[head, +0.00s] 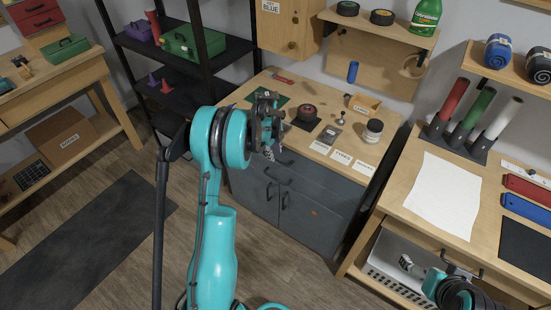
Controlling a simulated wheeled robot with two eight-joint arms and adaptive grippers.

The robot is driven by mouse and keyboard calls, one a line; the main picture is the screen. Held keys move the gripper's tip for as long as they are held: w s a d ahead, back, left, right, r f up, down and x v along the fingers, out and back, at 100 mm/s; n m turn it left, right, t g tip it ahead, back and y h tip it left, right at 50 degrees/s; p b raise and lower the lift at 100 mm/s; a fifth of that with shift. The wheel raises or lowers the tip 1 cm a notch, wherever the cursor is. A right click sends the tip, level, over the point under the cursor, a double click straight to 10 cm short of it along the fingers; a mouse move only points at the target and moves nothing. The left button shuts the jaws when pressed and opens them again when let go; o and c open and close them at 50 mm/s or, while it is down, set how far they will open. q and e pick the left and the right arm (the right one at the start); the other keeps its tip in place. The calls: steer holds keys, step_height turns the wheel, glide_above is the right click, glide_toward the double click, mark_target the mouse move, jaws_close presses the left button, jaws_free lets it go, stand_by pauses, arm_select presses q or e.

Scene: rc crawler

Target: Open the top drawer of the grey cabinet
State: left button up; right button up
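The grey cabinet (318,216) is built in under the middle wooden workbench, with drawers above and two doors with upright handles below. The top drawer (310,178) looks closed, and its left part is partly hidden by my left gripper. A dark bar handle (283,160) shows just below and right of that gripper. My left gripper (270,143) hangs at the bench's front edge, over the cabinet's upper left; I cannot tell whether it touches anything or how far its fingers are apart.
The workbench top (308,95) holds a dark wheel (307,114), a jar (373,130) and several label cards. A black shelf rack (235,50) stands behind left. The right bench (405,200) is close to my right arm.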

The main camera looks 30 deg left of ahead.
mark_target(276, 160)
arm_select(q)
steer(key=f, duration=0.2)
steer(key=f+b, duration=0.1)
steer(key=f, duration=0.1)
steer(key=shift+w, duration=0.4)
arm_select(e)
steer(key=shift+f, duration=0.7)
arm_select(q)
jaws_close()
